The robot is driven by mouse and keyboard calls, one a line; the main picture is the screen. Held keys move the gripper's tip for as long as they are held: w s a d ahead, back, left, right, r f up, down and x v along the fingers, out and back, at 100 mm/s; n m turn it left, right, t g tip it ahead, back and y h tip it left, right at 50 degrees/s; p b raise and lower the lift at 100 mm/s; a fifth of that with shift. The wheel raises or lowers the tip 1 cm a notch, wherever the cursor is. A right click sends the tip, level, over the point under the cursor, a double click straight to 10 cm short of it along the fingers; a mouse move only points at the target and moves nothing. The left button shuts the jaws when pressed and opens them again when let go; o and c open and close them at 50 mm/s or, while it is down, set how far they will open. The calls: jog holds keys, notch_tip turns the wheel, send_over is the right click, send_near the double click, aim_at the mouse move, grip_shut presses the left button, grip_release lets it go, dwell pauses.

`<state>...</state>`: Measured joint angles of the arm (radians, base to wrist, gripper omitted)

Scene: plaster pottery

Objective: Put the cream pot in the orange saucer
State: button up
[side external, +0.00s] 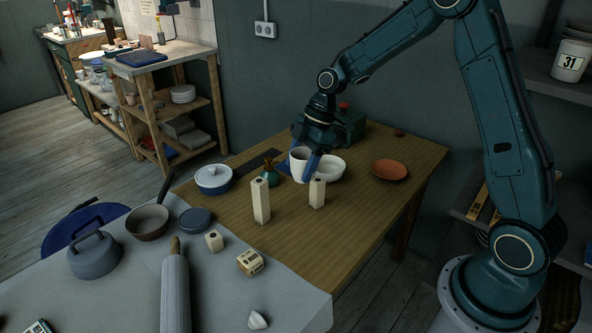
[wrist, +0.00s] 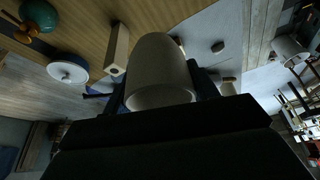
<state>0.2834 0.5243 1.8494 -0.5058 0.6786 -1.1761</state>
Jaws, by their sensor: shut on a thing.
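The cream pot (side external: 299,167) is upright between the blue fingers of my gripper (side external: 304,157), which is shut on it. The pot also fills the middle of the wrist view (wrist: 160,72). From the side I cannot tell for certain how far its base is above the table. The orange saucer (side external: 389,170) lies to the right on the wooden table, apart from the pot, and looks empty. I cannot make out the saucer in the wrist view.
A white bowl (side external: 331,168) is just right of the pot. Cream blocks (side external: 261,201) (side external: 317,192) stand in front. A green bottle (side external: 270,172) and a lidded blue-white pot (side external: 213,179) are to the left. Bare wood lies around the saucer.

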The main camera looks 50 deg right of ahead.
jog(key=w+d+m+t, duration=0.1)
jog(key=w+d+m, duration=0.25)
jog(key=d, duration=0.85)
jog(key=m+t+h, duration=0.2)
jog(key=m+h, duration=0.2)
jog(key=m, duration=0.7)
send_over(382, 170)
jog(key=s, duration=0.2)
notch_tip(382, 170, down, 15)
jog(key=shift+w+r, duration=0.1)
jog(key=shift+f, duration=2.2)
jog(key=shift+f, duration=0.15)
jog(key=o, duration=1)
